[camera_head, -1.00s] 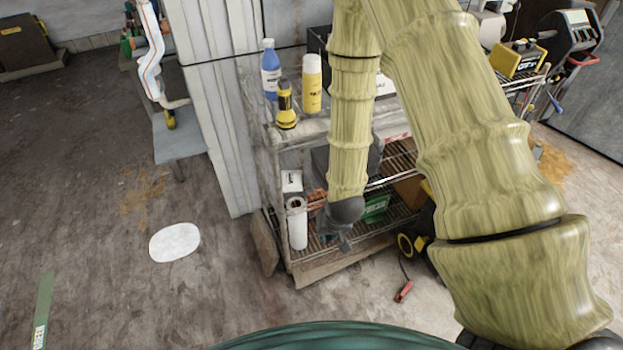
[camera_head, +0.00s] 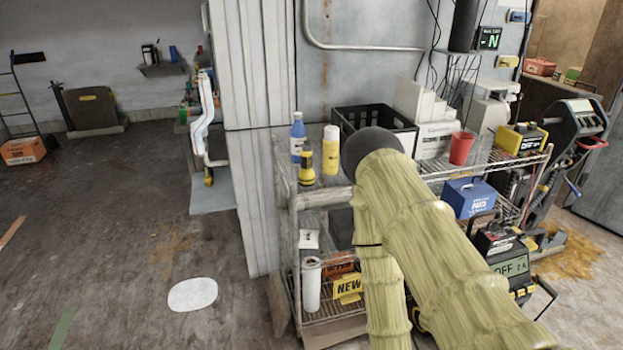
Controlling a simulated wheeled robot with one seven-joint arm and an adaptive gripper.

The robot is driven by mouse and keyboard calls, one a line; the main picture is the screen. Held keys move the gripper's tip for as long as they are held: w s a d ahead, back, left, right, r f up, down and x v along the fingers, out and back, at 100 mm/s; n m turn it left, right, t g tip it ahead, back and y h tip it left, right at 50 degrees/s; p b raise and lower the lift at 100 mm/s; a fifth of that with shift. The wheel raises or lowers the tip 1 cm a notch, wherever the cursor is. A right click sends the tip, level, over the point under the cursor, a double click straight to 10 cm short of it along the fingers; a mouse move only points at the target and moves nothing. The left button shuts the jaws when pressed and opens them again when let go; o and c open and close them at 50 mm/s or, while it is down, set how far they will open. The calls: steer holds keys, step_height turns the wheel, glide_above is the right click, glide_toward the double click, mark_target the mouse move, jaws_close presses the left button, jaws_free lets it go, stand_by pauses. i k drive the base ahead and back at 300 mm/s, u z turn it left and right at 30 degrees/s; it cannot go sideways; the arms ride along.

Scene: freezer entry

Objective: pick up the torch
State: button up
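The torch (camera_head: 306,168) is yellow with a black band and stands upright on the near left corner of the shelf unit's top (camera_head: 322,195). It stands in front of a blue bottle (camera_head: 298,138) and to the left of a yellow can with a white top (camera_head: 330,150). My arm's dark joint is to the right of the torch, apart from it in the picture. My forearm runs down from that joint in front of the shelf. My gripper is not visible; it is below the frame or hidden.
A black crate (camera_head: 376,122), a red cup (camera_head: 461,148) and a yellow-black device (camera_head: 520,138) are on the top. A paper roll (camera_head: 311,284) and boxes are lower down. A ribbed white column (camera_head: 252,170) stands left. The floor (camera_head: 110,230) at left is mostly clear.

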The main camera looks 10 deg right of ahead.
mark_target(306, 177)
steer(key=u, duration=1.6)
steer(key=i, duration=1.25)
steer(key=z, duration=2.15)
